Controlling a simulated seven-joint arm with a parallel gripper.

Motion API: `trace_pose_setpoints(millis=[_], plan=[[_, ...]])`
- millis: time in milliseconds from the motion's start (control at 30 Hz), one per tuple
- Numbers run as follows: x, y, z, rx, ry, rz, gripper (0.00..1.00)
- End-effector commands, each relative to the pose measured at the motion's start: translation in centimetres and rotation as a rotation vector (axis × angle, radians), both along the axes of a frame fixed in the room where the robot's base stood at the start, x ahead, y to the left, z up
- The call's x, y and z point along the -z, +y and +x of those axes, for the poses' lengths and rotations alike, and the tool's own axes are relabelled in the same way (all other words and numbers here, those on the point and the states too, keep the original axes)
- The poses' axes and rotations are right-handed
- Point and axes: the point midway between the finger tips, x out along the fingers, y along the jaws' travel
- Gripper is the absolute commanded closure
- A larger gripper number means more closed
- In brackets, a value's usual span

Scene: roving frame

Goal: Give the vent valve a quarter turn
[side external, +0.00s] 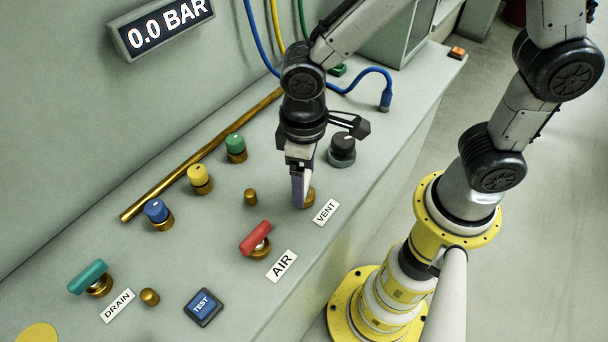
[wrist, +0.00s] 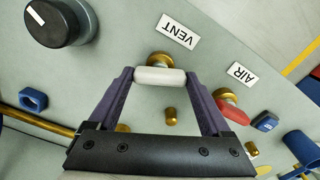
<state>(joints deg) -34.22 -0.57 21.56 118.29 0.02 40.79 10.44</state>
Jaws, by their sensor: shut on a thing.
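The vent valve shows in the wrist view as a white bar handle (wrist: 160,76) on a brass base (wrist: 160,59), beside the VENT label (wrist: 177,32). My gripper (wrist: 160,80) has its two purple fingers at the ends of the handle and is shut on it. The handle lies crosswise between the fingertips. In the side external view my gripper (side external: 299,203) points down at the valve's brass base (side external: 310,198), next to the VENT label (side external: 326,212). There a finger hides the handle.
The red AIR valve (side external: 255,239) and a small brass knob (side external: 250,197) stand close by. A black dial (side external: 342,148) is just behind. The teal DRAIN valve (side external: 88,277) and blue TEST button (side external: 203,306) are farther off. The display (side external: 161,27) reads 0.0 BAR.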

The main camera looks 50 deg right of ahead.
Motion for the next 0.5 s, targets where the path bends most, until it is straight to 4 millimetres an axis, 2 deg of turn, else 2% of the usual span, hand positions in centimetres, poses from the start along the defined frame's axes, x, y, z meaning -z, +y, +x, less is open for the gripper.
trace_pose_setpoints(millis=[200,500], plan=[[-0.19,0.08,0.14,0.181,-0.005,0.003,0.73],[-0.2,0.08,0.14,0.355,-0.006,0.004,0.73]])
